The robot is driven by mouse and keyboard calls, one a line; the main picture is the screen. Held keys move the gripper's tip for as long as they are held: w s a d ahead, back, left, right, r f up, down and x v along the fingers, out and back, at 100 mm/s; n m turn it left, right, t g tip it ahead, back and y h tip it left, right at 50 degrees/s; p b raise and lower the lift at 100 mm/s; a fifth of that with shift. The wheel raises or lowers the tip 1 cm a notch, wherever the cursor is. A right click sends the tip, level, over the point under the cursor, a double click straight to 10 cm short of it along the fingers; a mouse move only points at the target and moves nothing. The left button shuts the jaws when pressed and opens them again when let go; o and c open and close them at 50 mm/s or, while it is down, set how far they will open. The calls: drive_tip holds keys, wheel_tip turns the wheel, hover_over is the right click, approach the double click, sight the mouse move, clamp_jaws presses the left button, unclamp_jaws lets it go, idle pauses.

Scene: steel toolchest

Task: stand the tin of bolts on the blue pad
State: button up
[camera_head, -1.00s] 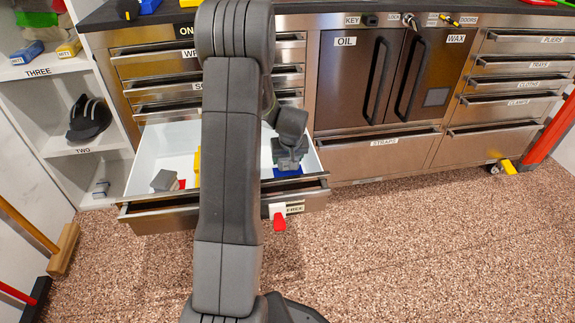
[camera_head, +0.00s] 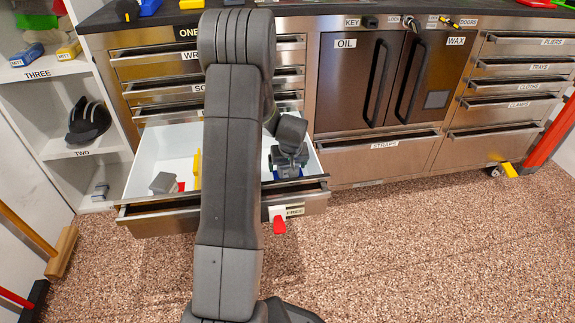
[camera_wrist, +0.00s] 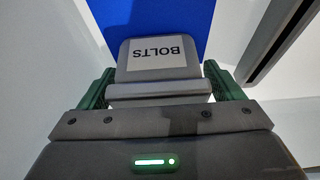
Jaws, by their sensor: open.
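The tin of bolts (camera_wrist: 160,55) is a grey box labelled BOLTS in the wrist view. It is over or on the blue pad (camera_wrist: 225,15); whether it touches the pad cannot be told. The pad also shows in the head view (camera_head: 289,173), inside the open drawer, mostly covered by my gripper. My gripper (camera_wrist: 158,88) is open, with one green finger on each side of the tin's near end. The gripper in the head view (camera_head: 287,158) is low in the right part of the drawer. My arm hides the drawer's middle.
The open white drawer (camera_head: 150,150) also holds a grey block (camera_head: 164,183), a red piece (camera_head: 181,186) and a yellow divider-like piece (camera_head: 197,170). Drawer walls stand close around my gripper. The floor in front is clear.

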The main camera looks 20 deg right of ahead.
drive_tip(key=p+v, duration=0.3)
drive_tip(key=v, duration=0.9)
drive_tip(key=shift+s, duration=0.15)
